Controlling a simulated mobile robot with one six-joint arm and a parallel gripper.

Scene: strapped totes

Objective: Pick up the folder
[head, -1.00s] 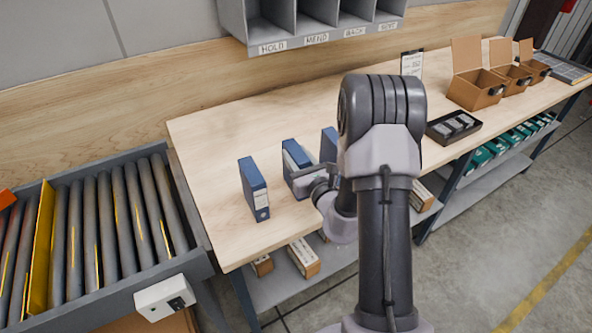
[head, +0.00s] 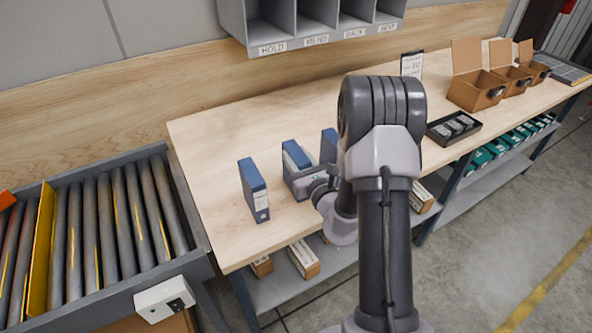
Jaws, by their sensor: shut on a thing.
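Three blue folders stand upright in a row on the wooden bench. The left folder (head: 254,190) stands alone with a white label on its spine. The middle folder (head: 294,160) has my gripper (head: 306,182) at its front right edge, and the gripper is shut on it. The right folder (head: 329,144) is partly hidden behind my arm. The fingertips are small in this view and partly hidden by the wrist. The middle folder appears upright at bench level; whether it touches the bench is hard to tell.
A roller conveyor (head: 160,160) with a yellow divider (head: 40,245) adjoins the bench (head: 215,120) at left. Labelled grey pigeonholes (head: 268,50) hang above. A black tray (head: 436,138) and open cardboard boxes (head: 478,92) stand to the right. The bench's back left is clear.

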